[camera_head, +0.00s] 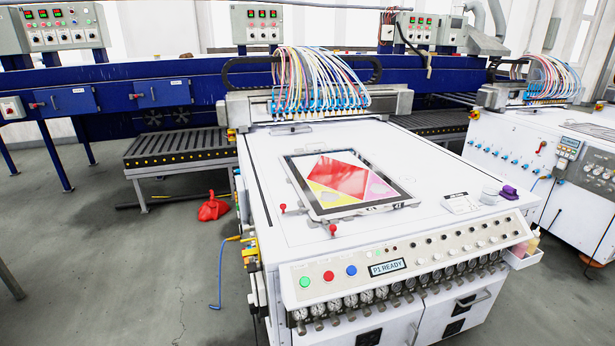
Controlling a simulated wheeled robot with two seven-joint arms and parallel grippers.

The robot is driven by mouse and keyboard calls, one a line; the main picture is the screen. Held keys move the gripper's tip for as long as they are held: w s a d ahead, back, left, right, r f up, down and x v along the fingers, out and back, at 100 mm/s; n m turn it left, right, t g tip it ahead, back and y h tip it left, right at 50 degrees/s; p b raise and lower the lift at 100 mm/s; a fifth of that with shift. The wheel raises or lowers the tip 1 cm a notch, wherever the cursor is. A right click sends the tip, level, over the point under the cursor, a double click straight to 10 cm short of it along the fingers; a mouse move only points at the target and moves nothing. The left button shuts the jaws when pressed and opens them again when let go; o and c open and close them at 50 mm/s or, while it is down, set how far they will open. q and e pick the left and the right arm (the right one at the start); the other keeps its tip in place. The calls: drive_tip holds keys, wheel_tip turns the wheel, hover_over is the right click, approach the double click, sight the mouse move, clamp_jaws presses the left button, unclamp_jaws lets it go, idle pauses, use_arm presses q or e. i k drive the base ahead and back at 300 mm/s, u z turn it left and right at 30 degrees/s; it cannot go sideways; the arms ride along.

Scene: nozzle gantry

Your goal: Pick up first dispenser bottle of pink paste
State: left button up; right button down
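Small dispenser bottles stand in a white side tray (525,262) at the front right corner of the near machine. One bottle (533,244) looks pale yellow with a pinkish top. A darker reddish bottle (519,250) stands to its left, partly hidden by the machine's panel. They are too small for me to tell for sure which holds pink paste, or how many there are. Neither of my grippers is in view.
The near machine (262,178) carries a framed plate (345,183) with red, yellow and pink areas. Its front panel (410,252) has buttons and a "P1 READY" display. A purple item (510,192) lies on top. A second machine (540,150) stands right. Floor is clear front left.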

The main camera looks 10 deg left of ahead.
sight(520, 250)
drive_tip(key=z, duration=1.25)
